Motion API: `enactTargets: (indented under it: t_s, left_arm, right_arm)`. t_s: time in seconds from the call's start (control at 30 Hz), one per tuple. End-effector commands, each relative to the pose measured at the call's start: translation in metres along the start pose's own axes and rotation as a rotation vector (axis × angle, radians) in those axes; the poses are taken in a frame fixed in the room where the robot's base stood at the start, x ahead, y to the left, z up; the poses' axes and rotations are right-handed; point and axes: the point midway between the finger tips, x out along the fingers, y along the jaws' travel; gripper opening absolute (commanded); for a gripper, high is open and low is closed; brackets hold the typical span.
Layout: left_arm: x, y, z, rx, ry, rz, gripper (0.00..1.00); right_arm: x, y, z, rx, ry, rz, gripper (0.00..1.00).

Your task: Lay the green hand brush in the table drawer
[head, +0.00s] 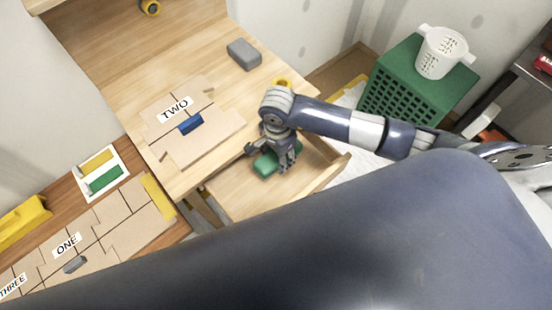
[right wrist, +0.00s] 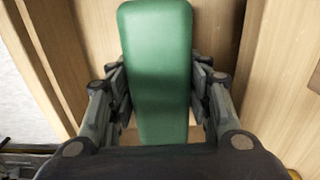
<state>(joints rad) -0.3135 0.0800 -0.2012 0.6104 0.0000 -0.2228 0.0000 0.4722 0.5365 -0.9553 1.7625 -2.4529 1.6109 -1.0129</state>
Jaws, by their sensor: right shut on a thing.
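The green hand brush (head: 265,164) is in my right gripper (head: 273,153), over the pulled-out table drawer (head: 235,197). In the right wrist view the brush's green body (right wrist: 160,60) lies lengthwise between the two fingers of the right gripper (right wrist: 163,100), which are shut on its sides. Light wood drawer walls show around it there. Whether the brush touches the drawer floor cannot be told. My left gripper is not in view.
The wooden table (head: 140,60) holds a cardboard sheet marked TWO with a blue block (head: 190,124), and a grey block (head: 244,54). A green crate (head: 410,85) with a white basket (head: 443,52) stands to the right. A lower surface at left holds cardboard sheets.

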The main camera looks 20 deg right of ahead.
Motion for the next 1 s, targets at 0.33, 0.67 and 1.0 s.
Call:
enactTargets:
  t_s: [0.33,0.67,1.0]
  left_arm:
    - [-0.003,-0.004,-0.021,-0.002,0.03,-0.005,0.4]
    - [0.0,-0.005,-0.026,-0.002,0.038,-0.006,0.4]
    - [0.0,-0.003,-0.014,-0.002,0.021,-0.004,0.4]
  right_arm:
    - [0.034,0.0,0.0,0.0,0.0,0.0,0.21]
    - [0.037,0.001,0.0,0.0,0.0,0.002,0.55]
    - [0.037,0.001,0.0,0.0,0.0,0.002,0.66]
